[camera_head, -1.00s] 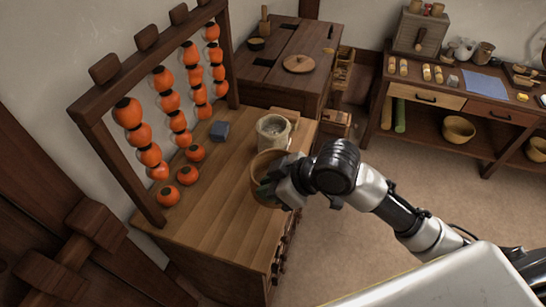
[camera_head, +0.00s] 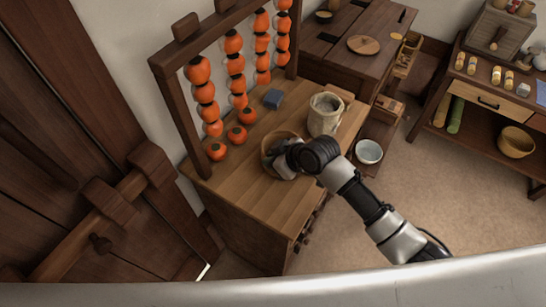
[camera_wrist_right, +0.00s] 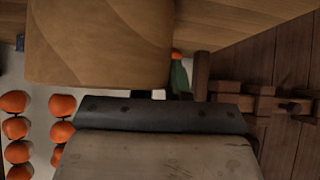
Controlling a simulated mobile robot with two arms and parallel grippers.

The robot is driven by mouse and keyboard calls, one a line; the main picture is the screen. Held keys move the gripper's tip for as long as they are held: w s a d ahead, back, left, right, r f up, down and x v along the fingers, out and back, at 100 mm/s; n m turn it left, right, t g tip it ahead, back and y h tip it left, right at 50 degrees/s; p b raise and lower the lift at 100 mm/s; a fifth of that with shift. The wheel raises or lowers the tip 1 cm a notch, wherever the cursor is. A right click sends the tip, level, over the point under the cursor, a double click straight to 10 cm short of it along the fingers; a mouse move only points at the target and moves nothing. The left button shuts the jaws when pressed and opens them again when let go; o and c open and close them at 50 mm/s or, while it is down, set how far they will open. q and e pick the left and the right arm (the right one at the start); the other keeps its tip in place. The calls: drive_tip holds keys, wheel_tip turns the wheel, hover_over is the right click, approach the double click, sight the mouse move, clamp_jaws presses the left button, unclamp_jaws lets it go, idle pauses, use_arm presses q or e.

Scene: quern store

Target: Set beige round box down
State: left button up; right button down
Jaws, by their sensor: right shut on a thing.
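The beige round box (camera_head: 267,150) is in my right gripper (camera_head: 284,163), over the wooden cabinet top (camera_head: 262,205) in the head view. The hand covers much of the box. I cannot tell whether its base touches the top. In the right wrist view the box's smooth wooden side (camera_wrist_right: 100,45) fills the upper left, close against the gripper (camera_wrist_right: 155,95). My left gripper is not in view.
A pale jar (camera_head: 325,116) stands behind and right of the box. The near cabinet top is bare. A pale bowl (camera_head: 369,151) sits lower right.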

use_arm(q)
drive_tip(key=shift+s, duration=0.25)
use_arm(e)
drive_tip(key=shift+f, duration=0.15)
drive_tip(key=c, duration=1.1)
unclamp_jaws()
drive_tip(key=shift+f, duration=0.15)
